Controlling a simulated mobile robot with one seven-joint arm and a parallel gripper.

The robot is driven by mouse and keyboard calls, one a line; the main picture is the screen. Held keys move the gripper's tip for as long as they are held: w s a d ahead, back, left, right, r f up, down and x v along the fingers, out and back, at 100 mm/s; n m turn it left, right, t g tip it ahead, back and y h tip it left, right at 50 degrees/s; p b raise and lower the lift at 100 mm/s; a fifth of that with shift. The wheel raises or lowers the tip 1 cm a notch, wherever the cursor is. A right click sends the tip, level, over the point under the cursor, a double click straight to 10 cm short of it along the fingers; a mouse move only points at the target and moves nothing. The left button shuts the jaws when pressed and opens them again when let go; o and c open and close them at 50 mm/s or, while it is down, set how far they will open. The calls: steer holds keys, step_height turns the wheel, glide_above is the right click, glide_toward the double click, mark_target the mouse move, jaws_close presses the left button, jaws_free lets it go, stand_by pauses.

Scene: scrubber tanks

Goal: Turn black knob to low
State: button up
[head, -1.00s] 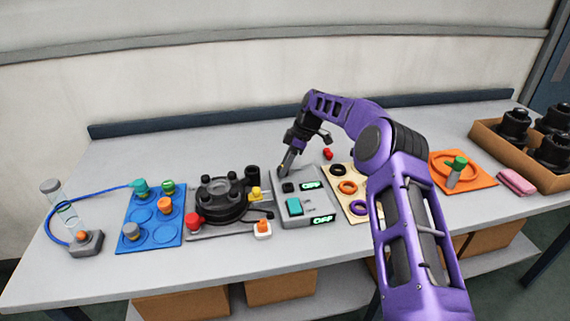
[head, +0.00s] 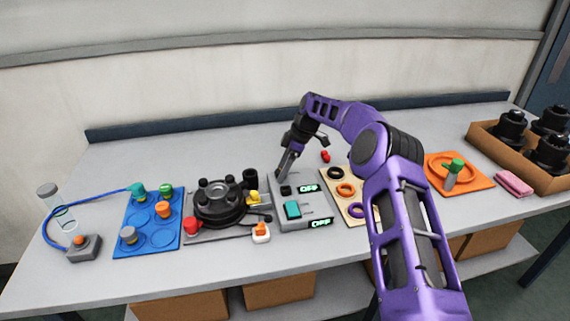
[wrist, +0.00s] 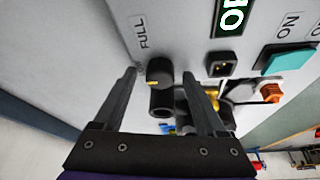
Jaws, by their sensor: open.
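The black knob (wrist: 160,71) is on the grey control box (head: 300,215). It carries a small yellow mark, and the label FULL is printed beside it in the wrist view. My gripper (wrist: 160,75) is open, with one finger on each side of the knob; I cannot tell whether either finger touches it. In the head view my gripper (head: 280,174) is at the box's back left corner and hides the knob. No "low" label is visible in the wrist view.
The box also has a teal switch (head: 292,209), a black socket (wrist: 221,65) and two green displays reading OFF. A black round device (head: 219,203) stands left of the box. A wooden board with rings (head: 346,190) lies right of it.

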steer(key=p+v, duration=0.1)
steer(key=v, duration=1.6)
steer(key=shift+r, duration=0.15)
steer(key=shift+d, duration=0.1)
